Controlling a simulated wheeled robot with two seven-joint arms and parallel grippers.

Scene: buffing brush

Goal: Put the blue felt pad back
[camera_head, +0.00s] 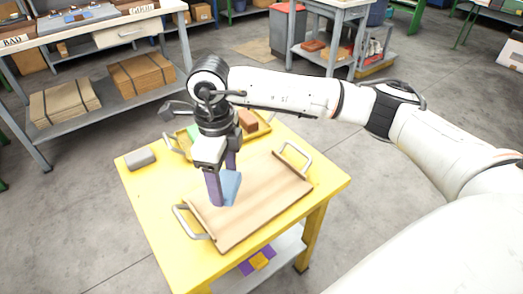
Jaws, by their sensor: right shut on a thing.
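The blue felt pad (231,188) is between the fingers of my right gripper (222,190), above the left part of a wooden board with metal handles (265,201). The gripper points down and is shut on the pad. I cannot tell whether the pad touches the board. Behind the gripper, a yellow tray (262,131) holds a green piece (193,132) and a reddish-brown block (248,121). My arm and wrist hide part of this tray. My left gripper is not in view.
All this stands on a yellow table (160,211). A grey block (140,158) lies at its left corner. Purple and orange pieces (259,260) lie on the shelf below. A workbench with cardboard boxes (141,75) stands behind left. The board's right part is clear.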

